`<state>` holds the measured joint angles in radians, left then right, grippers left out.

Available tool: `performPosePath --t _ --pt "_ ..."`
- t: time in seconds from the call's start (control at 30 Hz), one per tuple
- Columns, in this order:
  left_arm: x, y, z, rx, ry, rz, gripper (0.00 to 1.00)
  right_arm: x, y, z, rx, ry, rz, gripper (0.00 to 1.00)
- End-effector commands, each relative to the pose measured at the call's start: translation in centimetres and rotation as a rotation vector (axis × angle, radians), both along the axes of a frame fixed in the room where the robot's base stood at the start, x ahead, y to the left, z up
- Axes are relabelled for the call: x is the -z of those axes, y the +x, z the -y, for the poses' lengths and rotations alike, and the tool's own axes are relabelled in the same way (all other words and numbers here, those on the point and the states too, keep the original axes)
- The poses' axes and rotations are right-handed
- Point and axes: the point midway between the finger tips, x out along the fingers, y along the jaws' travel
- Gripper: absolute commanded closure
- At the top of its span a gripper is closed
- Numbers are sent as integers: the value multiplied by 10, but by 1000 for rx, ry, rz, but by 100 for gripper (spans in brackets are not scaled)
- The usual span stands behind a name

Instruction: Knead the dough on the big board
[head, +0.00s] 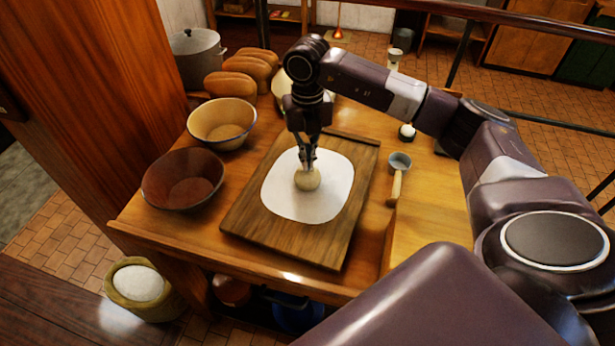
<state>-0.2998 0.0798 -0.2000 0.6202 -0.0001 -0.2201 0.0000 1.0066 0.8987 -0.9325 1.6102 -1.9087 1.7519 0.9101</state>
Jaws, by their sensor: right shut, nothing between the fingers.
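The dough (307,181) is a small pale ball. It lies on a white patch (325,205), which looks like flour or a cloth, on the big wooden board (264,231). My right gripper (307,166) points straight down over the dough, with its fingers shut and nothing between them. Its fingertips are at the top of the dough; I cannot tell whether they press into it. The gripper hides the far edge of the dough. My left gripper is not in view.
A cream bowl (222,122) and a brown bowl (182,180) stand left of the board. Bread loaves (231,84) and a metal pot (196,57) stand behind. A small scoop (397,176) lies to the right. A flour sack (140,284) stands on the floor.

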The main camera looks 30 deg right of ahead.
Motion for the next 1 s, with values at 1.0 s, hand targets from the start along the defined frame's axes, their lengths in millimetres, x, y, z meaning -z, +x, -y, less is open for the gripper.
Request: performPosePath --t 1.0 --pt "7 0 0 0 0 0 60 11 -2 0 -1 -1 -6 100"
